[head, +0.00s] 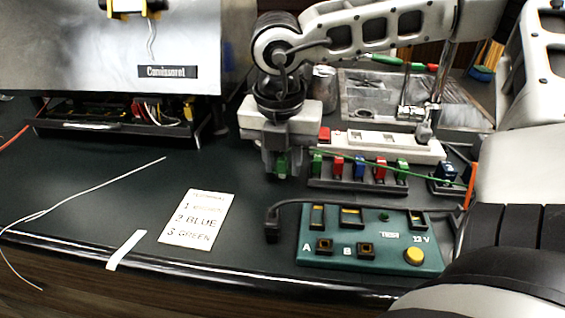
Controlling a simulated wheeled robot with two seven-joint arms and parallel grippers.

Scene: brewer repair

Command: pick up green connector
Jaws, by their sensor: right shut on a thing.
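My right gripper (281,166) points down just left of the connector rack (357,185). It is shut on a green connector (281,164), which shows between the fingers. The fingers hide part of it, and I cannot tell how far it is above the table. Another green connector (317,164) stands at the left end of the rack, close beside my gripper. One more green connector (402,168) stands at the right end. Red and blue connectors (359,168) stand between them.
A teal test board (375,255) with a yellow button lies in front of the rack. A label card (196,218) and a white strip (126,250) lie left of it. The open machine (110,125) stands back left, loose wires at far left. A metal tray (375,97) lies behind.

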